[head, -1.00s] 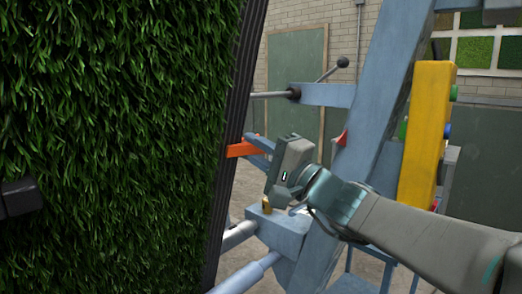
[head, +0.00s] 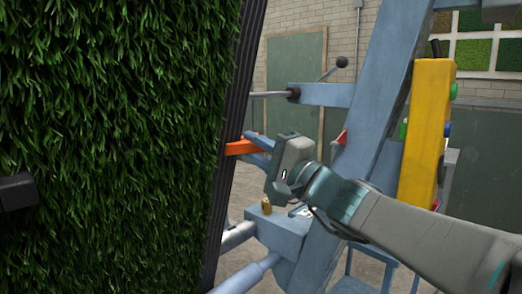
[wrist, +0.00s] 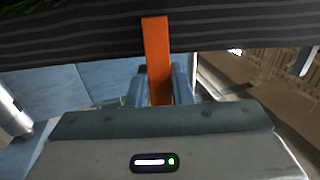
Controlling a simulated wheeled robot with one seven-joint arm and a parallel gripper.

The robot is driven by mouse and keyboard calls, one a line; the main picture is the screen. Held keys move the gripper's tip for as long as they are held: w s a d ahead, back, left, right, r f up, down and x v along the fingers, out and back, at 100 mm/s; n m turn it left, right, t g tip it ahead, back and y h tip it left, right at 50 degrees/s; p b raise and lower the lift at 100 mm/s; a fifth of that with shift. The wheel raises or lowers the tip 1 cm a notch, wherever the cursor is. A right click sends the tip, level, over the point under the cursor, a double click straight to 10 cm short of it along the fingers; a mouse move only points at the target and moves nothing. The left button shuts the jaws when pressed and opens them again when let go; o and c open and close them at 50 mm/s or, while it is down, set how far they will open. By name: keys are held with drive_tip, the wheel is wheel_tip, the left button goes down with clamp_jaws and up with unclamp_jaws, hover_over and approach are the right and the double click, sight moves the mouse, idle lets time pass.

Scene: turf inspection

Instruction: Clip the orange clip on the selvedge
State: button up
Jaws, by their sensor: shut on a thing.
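The turf (head: 110,130) hangs as an upright sheet filling the left of the head view. Its selvedge (head: 226,170) is a dark ribbed strip down the right side, and it crosses the top of the wrist view (wrist: 80,42). The orange clip (head: 240,147) lies across the selvedge. In the wrist view the clip (wrist: 157,50) overlaps the strip's face, its far end short of the green pile. My gripper (head: 259,142) is shut on the clip's near end, just right of the selvedge. I cannot tell whether the clip grips the strip.
A blue-grey frame post (head: 365,130) with a black-knobbed lever (head: 341,63) stands behind my gripper. A yellow control box (head: 427,130) is on its right. Pale rollers (head: 238,236) and a bracket with a brass piece (head: 266,206) lie below.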

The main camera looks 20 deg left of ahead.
idle(0.3)
drive_tip(key=o, duration=0.9)
drive_tip(key=shift+d, duration=0.1)
drive_tip(key=b+v, duration=0.3)
drive_tip(key=v, duration=1.1)
drive_tip(key=s+d+f+n+g+h+p, duration=0.1)
drive_tip(key=s+d+f+g+h+p, duration=0.15)
drive_tip(key=f+h, duration=0.4)
drive_tip(key=s+d+f+n+g+h+p, duration=0.1)
drive_tip(key=s+d+f+g+h+p, duration=0.15)
drive_tip(key=f, duration=0.65)
drive_tip(key=s+d+f+h+p, duration=0.1)
drive_tip(key=d+f+h+p, duration=0.1)
drive_tip(key=d, duration=0.3)
drive_tip(key=s+d+f+n+h+p, duration=0.1)
drive_tip(key=s+d+f+h, duration=0.1)
drive_tip(key=d+h, duration=0.3)
drive_tip(key=s+d+f+n+h+p, duration=0.1)
drive_tip(key=d+f+h+p, duration=0.1)
drive_tip(key=d, duration=0.5)
drive_tip(key=shift+s+f+h+p, duration=0.15)
drive_tip(key=shift+f+h+p, duration=0.05)
drive_tip(key=shift+f+h, duration=0.25)
drive_tip(key=shift+s+f+h+p, duration=0.15)
drive_tip(key=shift+f+h, duration=0.2)
drive_tip(key=shift+f, duration=0.25)
